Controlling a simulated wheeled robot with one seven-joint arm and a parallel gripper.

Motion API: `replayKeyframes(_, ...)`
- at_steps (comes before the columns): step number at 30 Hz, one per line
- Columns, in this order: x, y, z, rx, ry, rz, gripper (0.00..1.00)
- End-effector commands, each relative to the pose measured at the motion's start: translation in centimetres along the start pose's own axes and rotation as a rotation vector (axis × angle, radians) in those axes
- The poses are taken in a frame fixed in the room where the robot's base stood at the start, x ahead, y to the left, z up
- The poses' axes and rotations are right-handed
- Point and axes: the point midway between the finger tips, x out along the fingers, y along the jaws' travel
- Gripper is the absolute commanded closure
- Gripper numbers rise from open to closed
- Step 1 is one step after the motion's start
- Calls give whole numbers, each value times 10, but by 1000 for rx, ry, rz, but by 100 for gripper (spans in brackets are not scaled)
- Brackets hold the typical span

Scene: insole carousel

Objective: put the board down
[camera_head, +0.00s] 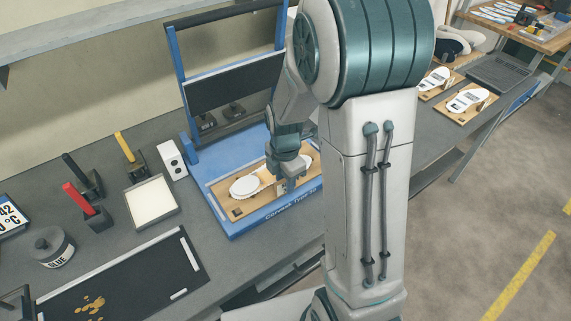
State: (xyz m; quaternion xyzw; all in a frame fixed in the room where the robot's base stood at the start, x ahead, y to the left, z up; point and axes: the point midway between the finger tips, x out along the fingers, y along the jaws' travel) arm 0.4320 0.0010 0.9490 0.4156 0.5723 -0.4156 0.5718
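A wooden board (238,210) with a white insole (244,187) on it lies in or just over the blue fixture (202,176), close to its front lip. My gripper (288,186) points down at the right half of the board, next to the insole's narrow part. The fingers are small here and partly merge with what lies under them. I cannot tell whether they close on a part of the board. I also cannot tell whether the board rests flat on the fixture or sits slightly above it.
The blue frame (181,85) stands upright behind the board. A white-topped tray (152,201), a white socket block (172,160), red-handled (77,199) and yellow-handled (124,146) tools, a glue pot (51,247) and a dark mat (130,283) lie left. More insole boards (463,110) stand right.

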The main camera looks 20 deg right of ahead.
Motion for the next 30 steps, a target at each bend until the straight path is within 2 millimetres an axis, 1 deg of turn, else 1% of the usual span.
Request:
replayKeyframes(5, -30, 2, 1, 1, -3, 9, 66)
replayKeyframes(12, -82, 1, 0, 0, -3, 8, 66)
replayKeyframes(15, -99, 1, 0, 0, -2, 7, 66)
replayKeyframes(18, -110, 1, 0, 0, -2, 4, 66)
replayKeyframes(22, -119, -1, 0, 16, -2, 6, 66)
replayKeyframes(26, -128, -11, -4, 137, -6, 25, 66)
replayKeyframes(29, -137, -25, -8, 323, -8, 56, 66)
replayKeyframes(30, -140, -32, -10, 410, -7, 70, 66)
